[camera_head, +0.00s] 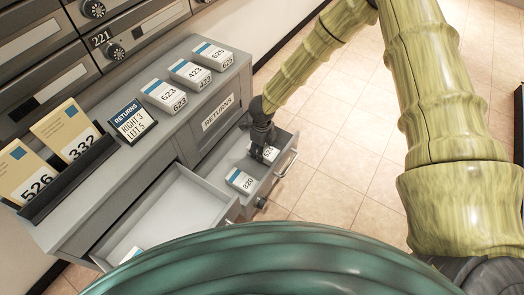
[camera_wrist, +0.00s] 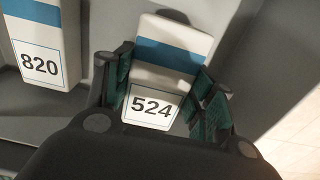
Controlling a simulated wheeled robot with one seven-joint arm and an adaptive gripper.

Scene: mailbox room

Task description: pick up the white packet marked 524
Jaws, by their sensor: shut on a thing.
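The white packet marked 524 (camera_wrist: 152,108) has a blue band and is between the two fingers of my gripper (camera_wrist: 165,98) in the wrist view. My gripper is shut on it, one finger on each side. In the head view my gripper (camera_head: 262,140) reaches down into the right open drawer (camera_head: 218,178), and the packet (camera_head: 270,153) shows partly beside the fingers. I cannot tell whether the packet is clear of the drawer floor.
A packet marked 820 (camera_head: 240,181) lies in the same drawer, left of my gripper. The left drawer (camera_head: 165,212) is open, with a packet near its front. Packets 623 (camera_head: 164,95), 423 (camera_head: 190,73) and 625 (camera_head: 213,55) stand on the cabinet top beside a RETURNS sign (camera_head: 132,121).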

